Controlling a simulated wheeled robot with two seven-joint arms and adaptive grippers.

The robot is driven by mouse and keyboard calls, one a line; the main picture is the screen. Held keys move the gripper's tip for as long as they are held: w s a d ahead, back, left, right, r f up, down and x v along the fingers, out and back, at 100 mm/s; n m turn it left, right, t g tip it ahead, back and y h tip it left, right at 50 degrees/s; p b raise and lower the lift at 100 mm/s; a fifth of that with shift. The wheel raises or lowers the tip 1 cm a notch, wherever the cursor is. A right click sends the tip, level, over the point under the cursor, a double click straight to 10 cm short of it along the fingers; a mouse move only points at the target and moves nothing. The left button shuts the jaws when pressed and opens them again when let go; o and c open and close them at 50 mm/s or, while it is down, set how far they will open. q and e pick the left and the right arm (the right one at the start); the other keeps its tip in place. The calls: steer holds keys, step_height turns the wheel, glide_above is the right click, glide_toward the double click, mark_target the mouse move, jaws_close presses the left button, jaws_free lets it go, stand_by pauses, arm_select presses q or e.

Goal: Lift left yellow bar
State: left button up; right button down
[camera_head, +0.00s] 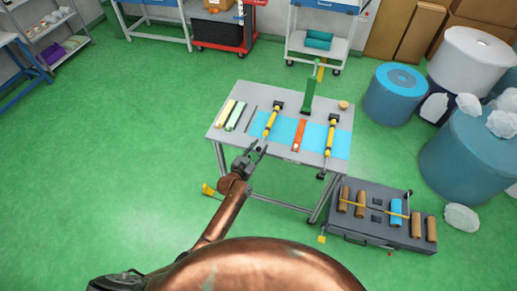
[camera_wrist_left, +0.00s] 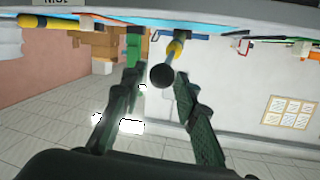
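The left yellow bar (camera_head: 271,121) lies on the grey table (camera_head: 235,146), with a dark block at its far end and a black round knob at its near end by the table's front edge. In the left wrist view the bar's yellow part (camera_wrist_left: 175,50) shows behind the black knob (camera_wrist_left: 161,76). My left gripper (camera_head: 259,149) is at the front edge, at the knob end of the bar. Its two fingers (camera_wrist_left: 157,82) are apart, with the knob appearing between them; contact cannot be told. A second yellow bar (camera_head: 331,133) lies to the right. My right gripper is not in view.
An orange-red strip (camera_head: 299,134) lies between the bars. Pale strips (camera_head: 226,113) lie at the table's left, and a green upright part (camera_head: 309,93) stands at the back. A grey case with rolls (camera_head: 350,222) sits at the right. The green floor at left is clear.

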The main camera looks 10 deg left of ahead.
arm_select(q)
steer(key=shift+o, duration=0.8)
steer(key=shift+f, duration=0.15)
steer(key=shift+s+a, duration=0.1)
steer(key=shift+s, duration=0.1)
steer(key=v, duration=1.1)
steer(key=shift+s, duration=0.35)
steer(key=s+a+f+n+g+y+b, duration=0.15)
steer(key=s+a+f, duration=0.35)
steer(key=f, duration=0.8)
steer(key=s+a+f+g+y+b, duration=0.1)
steer(key=s+a+f+g, duration=0.2)
steer(key=s+f, duration=0.7)
steer(key=s+a+f+n+g+y+b, duration=0.15)
steer(key=s+a+f, duration=0.25)
steer(key=f, duration=1.1)
steer(key=s+a+f+g+y+b, duration=0.1)
steer(key=s+a+f+g, duration=0.1)
steer(key=s+f, duration=0.5)
steer(key=s+a+f+n+g+b, duration=0.1)
steer(key=s+a+f+g, duration=0.2)
steer(key=s, duration=1.6)
steer(key=s+a+f+n+g+y+b, duration=0.1)
steer(key=s+a+f+g, duration=0.2)
steer(key=s+f, duration=0.7)
steer(key=s+a, duration=0.1)
steer(key=s, duration=0.2)
steer(key=shift+f+y+b, duration=0.3)
steer(key=shift+f+b, duration=0.05)
steer(key=shift+f, duration=0.05)
